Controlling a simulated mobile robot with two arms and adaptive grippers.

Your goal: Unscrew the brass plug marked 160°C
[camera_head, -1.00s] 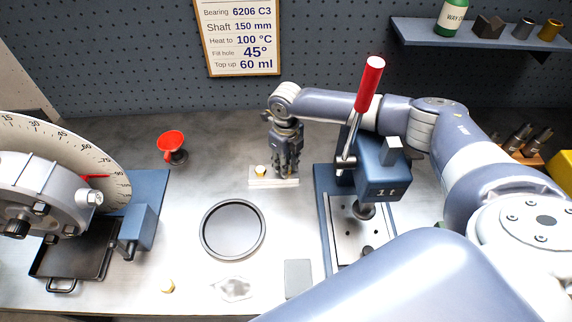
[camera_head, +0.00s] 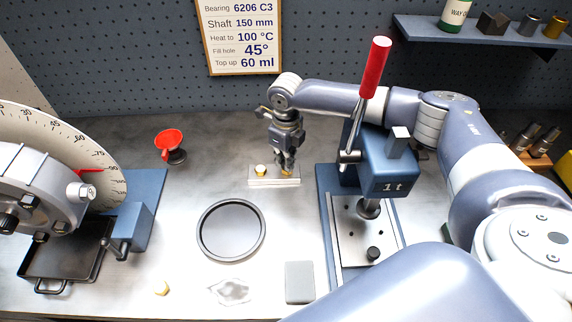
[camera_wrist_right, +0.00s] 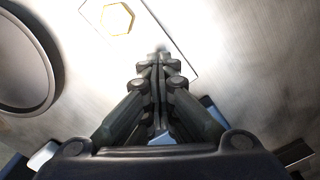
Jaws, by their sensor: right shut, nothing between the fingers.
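A pale block (camera_head: 259,182) stands on the bench under my right gripper. A brass hex plug (camera_head: 261,170) sits on its left part, and a second brass-coloured piece (camera_head: 287,173) shows on its right part at my fingertips. Any 160°C marking is too small to read. My right gripper (camera_head: 286,163) is shut and empty, pointing down over the right part of the block. In the right wrist view its closed fingers (camera_wrist_right: 160,62) are beside the block (camera_wrist_right: 160,22), with one hex plug (camera_wrist_right: 117,18) clear of them. My left gripper is not in view.
A round dark pan (camera_head: 232,231) lies in front of the block. The press (camera_head: 378,175) with its red lever (camera_head: 375,68) stands close to the right. A red funnel (camera_head: 169,146) is to the left. Another small brass piece (camera_head: 162,288) lies at the front edge.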

